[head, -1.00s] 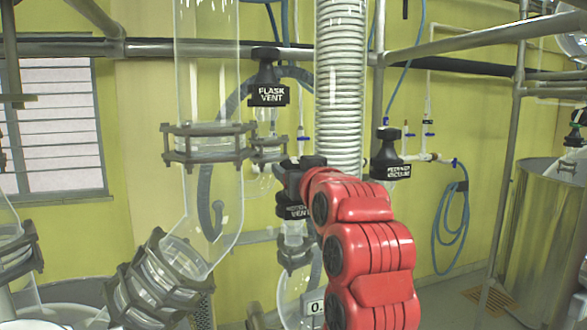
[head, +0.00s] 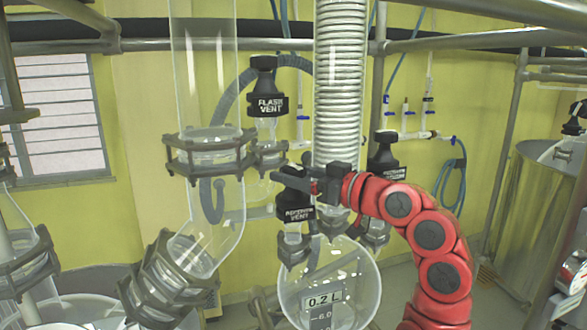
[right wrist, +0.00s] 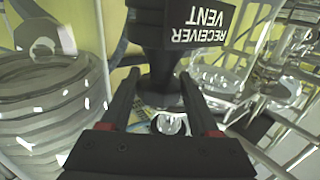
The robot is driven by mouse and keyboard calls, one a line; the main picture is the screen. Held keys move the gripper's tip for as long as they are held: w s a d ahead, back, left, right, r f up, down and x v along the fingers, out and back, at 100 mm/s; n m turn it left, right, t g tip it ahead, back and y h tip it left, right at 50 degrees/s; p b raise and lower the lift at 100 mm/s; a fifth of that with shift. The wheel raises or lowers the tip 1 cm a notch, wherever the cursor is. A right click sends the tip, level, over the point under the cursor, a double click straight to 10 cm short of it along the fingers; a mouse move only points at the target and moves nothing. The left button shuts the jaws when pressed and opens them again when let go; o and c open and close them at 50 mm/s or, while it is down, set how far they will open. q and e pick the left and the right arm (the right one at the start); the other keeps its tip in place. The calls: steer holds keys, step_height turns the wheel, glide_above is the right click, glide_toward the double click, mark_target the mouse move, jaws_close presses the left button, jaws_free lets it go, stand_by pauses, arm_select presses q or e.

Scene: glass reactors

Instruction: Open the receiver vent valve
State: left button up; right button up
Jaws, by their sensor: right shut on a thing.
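The receiver vent valve (head: 298,214) is a black knob with a white label, above the clear receiver vessel (head: 356,278) marked 0.2 L. In the right wrist view the valve's label (right wrist: 205,25) reads RECEIVER VENT upside down. My right gripper (head: 300,178) comes in from the right on the red arm and is at the knob's top in the head view. In the right wrist view its fingers (right wrist: 158,88) stand on either side of the knob's narrower black stem, shut on the valve. How far the valve is turned I cannot tell. My left gripper is not in view.
The flask vent valve (head: 266,92) stands just up and left. Another black labelled valve (head: 385,160) is to the right. The white ribbed column (head: 340,80) is close behind the gripper. A glass tube with a clamped flange (head: 208,152) stands left.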

stand_by(0.4)
steer(key=o, duration=1.1)
